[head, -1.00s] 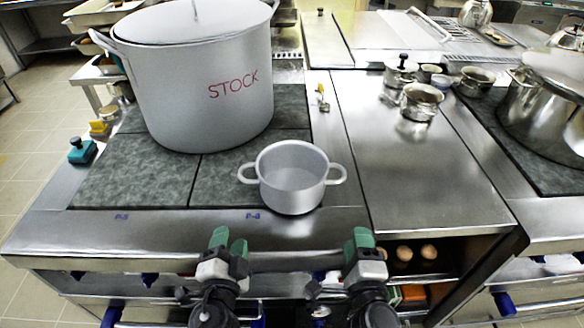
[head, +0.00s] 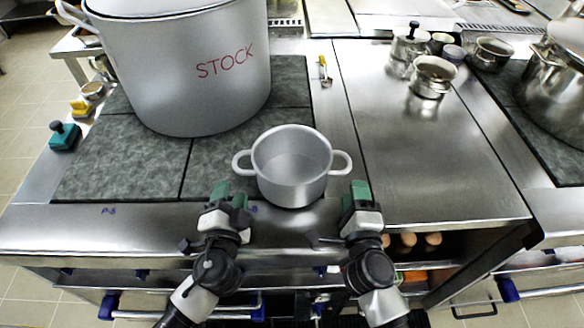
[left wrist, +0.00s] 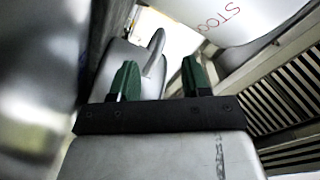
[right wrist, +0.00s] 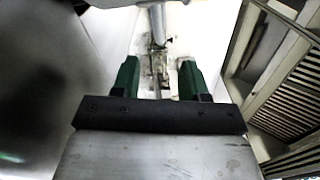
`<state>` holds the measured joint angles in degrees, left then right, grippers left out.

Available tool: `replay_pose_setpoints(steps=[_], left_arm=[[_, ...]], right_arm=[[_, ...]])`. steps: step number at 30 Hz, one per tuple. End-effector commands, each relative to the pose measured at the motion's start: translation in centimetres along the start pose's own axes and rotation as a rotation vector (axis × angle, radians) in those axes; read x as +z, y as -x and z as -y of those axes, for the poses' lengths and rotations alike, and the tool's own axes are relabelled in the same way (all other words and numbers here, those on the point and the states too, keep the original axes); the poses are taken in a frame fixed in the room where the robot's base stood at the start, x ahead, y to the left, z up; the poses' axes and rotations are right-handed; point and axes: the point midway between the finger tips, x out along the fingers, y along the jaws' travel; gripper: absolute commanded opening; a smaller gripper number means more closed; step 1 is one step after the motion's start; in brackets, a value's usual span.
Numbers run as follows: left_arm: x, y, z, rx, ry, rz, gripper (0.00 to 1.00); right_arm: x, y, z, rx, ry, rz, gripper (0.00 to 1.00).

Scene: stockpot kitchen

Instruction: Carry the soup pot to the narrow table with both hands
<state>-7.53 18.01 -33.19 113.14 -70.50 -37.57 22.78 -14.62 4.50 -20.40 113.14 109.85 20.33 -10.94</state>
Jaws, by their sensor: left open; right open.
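The soup pot (head: 291,170) is a small open grey pot with a loop handle on each side. It stands upright on the front edge of the dark stove top and looks empty. My left gripper (head: 229,194) is open, just in front of and below the left handle (head: 243,163). In the left wrist view that handle (left wrist: 155,52) shows beyond and between the open fingers. My right gripper (head: 360,192) is open, just in front of the right handle (head: 342,162). In the right wrist view a handle (right wrist: 157,24) shows ahead between the fingers. I cannot identify the narrow table.
A large shiny pot (head: 560,95) stands far right.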

Motion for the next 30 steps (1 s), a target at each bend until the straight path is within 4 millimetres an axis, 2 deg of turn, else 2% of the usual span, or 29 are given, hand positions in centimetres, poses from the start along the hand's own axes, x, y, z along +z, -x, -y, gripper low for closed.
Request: replay_pose_setpoints(steps=[9,15,21,29,30], left_arm=[[-0.1,-5.8,0.1,-0.003,-0.001,-0.001,0.47],[0.0,-8.4,0.1,-0.001,-0.001,0.000,0.47],[0.0,-9.3,0.0,-0.001,0.000,0.000,0.47],[0.0,-9.3,0.1,-0.001,0.000,0.000,0.47],[0.0,-9.3,0.1,-0.001,0.000,0.000,0.41]], right_arm=[[0.1,-5.8,0.1,-0.003,0.000,0.000,0.44],[0.0,-8.4,0.1,-0.001,0.001,-0.001,0.44],[0.0,-9.3,0.1,0.000,0.000,0.000,0.44],[0.0,-9.4,0.1,0.000,0.000,0.000,0.44],[0.0,-9.4,0.1,0.000,0.000,0.000,0.38]])
